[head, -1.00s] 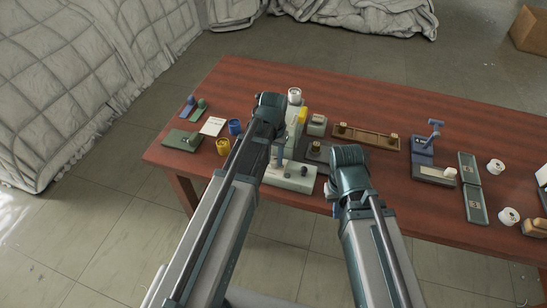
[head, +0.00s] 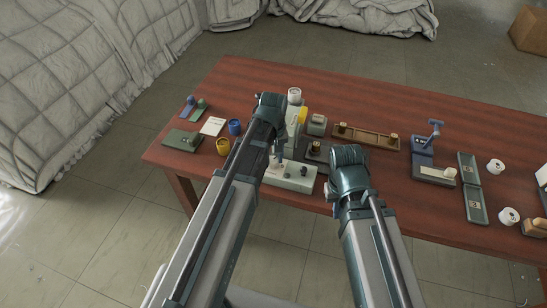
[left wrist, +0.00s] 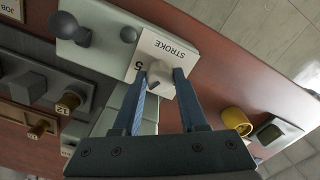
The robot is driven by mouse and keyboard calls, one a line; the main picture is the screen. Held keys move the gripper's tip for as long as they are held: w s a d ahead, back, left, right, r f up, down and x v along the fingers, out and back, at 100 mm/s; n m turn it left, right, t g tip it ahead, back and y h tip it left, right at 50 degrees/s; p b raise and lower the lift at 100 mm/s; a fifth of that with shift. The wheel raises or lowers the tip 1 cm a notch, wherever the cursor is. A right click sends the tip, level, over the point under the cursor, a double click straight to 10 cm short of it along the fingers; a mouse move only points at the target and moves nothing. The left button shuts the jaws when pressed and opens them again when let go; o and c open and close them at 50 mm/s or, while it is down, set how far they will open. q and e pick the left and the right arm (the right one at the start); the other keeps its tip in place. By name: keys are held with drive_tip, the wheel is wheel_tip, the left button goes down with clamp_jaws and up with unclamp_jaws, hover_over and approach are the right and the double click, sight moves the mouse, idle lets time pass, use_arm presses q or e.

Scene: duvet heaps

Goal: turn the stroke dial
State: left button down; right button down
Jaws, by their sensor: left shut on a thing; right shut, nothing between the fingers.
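In the left wrist view, the stroke dial is a pale knob (left wrist: 160,82) on a white plate (left wrist: 174,48) marked STROKE, with a 5 beside the knob. My left gripper (left wrist: 165,76) has its two blue fingers shut on either side of this knob. In the head view the left gripper (head: 277,156) is at the pale green machine (head: 292,180), mostly behind my arm, and the dial is hidden there. My right gripper (head: 329,190) is right of the machine, mostly covered by its own wrist, and holds nothing.
A dark ball-topped lever (left wrist: 70,28) and a small dark knob (left wrist: 128,33) stand close to the dial. Blue (head: 235,127) and yellow (head: 223,146) cups are left of the machine. A wooden tray (head: 366,137) and a blue device (head: 422,151) are to the right.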

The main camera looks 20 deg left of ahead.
sight(274, 159)
idle(0.4)
use_arm(q)
drive_tip(key=shift+c, duration=2.2)
unclamp_jaws()
drive_tip(key=shift+r, duration=0.1)
wheel_tip(274, 159, up, 14)
drive_tip(key=p, duration=1.3)
drive_tip(key=shift+f+p, duration=0.2)
drive_tip(key=shift+p, duration=0.2)
drive_tip(key=s+d+m+y, duration=0.1)
drive_tip(key=s+d+m, duration=0.8)
drive_tip(key=s, duration=0.5)
drive_tip(key=shift+s+d+m, duration=0.2)
drive_tip(key=shift+d+m, duration=0.1)
drive_tip(key=shift+d, duration=0.5)
